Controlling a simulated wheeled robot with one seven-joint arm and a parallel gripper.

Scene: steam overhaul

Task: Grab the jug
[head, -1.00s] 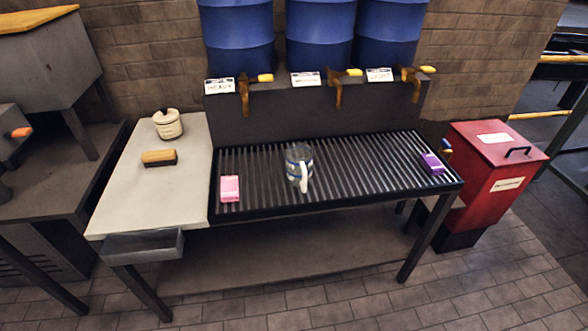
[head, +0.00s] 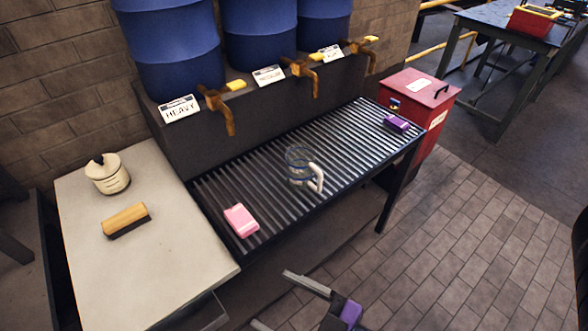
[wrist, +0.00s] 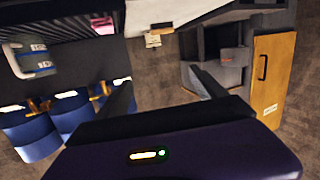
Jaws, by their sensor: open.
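The jug (head: 302,168) is clear with blue and white bands and a white handle. It stands upright on the slatted black grate (head: 262,148), its handle towards the front right. My gripper (head: 271,298) is at the bottom of the head view, in front of the grate's front edge. It is open and empty, apart from the jug. In the wrist view the two dark fingers (wrist: 163,78) are spread, and the jug (wrist: 32,60) shows blurred at the upper left, outside them.
Blue barrels (head: 170,50) with brass taps (head: 222,108) overhang the grate's back. A pink block (head: 241,220) and a purple block (head: 396,123) lie on the grate. A pale side table (head: 150,250) holds a lidded pot (head: 107,174) and a brush (head: 126,219). A red bin (head: 420,98) stands right.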

